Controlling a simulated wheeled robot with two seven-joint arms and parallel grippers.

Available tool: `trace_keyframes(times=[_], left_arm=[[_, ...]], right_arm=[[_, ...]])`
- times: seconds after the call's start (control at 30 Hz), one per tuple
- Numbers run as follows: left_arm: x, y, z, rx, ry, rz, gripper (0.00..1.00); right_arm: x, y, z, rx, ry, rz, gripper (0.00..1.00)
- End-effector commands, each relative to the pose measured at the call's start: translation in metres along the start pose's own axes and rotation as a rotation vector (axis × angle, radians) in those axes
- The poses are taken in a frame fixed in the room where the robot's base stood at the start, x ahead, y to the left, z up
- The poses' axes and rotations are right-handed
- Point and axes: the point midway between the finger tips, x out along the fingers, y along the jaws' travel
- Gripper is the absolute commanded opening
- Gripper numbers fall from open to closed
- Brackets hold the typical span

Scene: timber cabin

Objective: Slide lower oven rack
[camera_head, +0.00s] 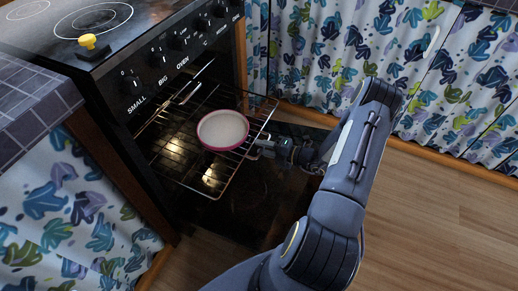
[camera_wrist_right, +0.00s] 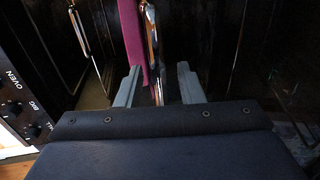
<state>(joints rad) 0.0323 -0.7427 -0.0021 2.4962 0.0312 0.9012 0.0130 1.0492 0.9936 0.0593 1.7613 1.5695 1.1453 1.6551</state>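A wire oven rack (camera_head: 185,178) sticks out of the open oven (camera_head: 190,60) in the head view. A pink-rimmed bowl with a pale inside (camera_head: 222,129) stands on it. My right gripper (camera_head: 262,146) is at the rack's front edge, beside the bowl. In the right wrist view my right gripper's fingers (camera_wrist_right: 158,88) are apart, with the rack's wire (camera_wrist_right: 154,45) between them; I see a gap on each side. The pink bowl side (camera_wrist_right: 134,40) shows close to one finger. Another metal wire (camera_wrist_right: 78,32) shows farther left. My left gripper is not in view.
The lowered oven door (camera_head: 250,200) lies dark beneath the rack. The oven's knobs (camera_head: 162,84) show above the opening. A yellow-topped object (camera_head: 90,45) stands on the stove top. Patterned curtains (camera_head: 380,50) hang behind, and wooden floor (camera_head: 440,215) is clear at right.

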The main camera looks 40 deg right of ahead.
Motion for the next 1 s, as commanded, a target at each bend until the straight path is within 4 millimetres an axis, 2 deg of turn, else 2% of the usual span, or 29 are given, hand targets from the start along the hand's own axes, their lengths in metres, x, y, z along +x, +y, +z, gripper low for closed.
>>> trace_keyframes(times=[0.17,0.47,0.73,1.0], left_arm=[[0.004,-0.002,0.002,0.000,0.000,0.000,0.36],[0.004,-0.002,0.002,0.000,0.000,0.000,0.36],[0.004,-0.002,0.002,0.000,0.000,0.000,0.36],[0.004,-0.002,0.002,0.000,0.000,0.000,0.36]], right_arm=[[0.017,-0.001,-0.001,-0.001,0.002,-0.001,0.34],[0.020,0.000,0.000,-0.001,0.000,-0.001,0.34],[0.019,-0.001,0.000,-0.001,0.000,-0.004,0.00],[0.019,-0.003,-0.001,0.000,0.000,-0.010,0.00]])
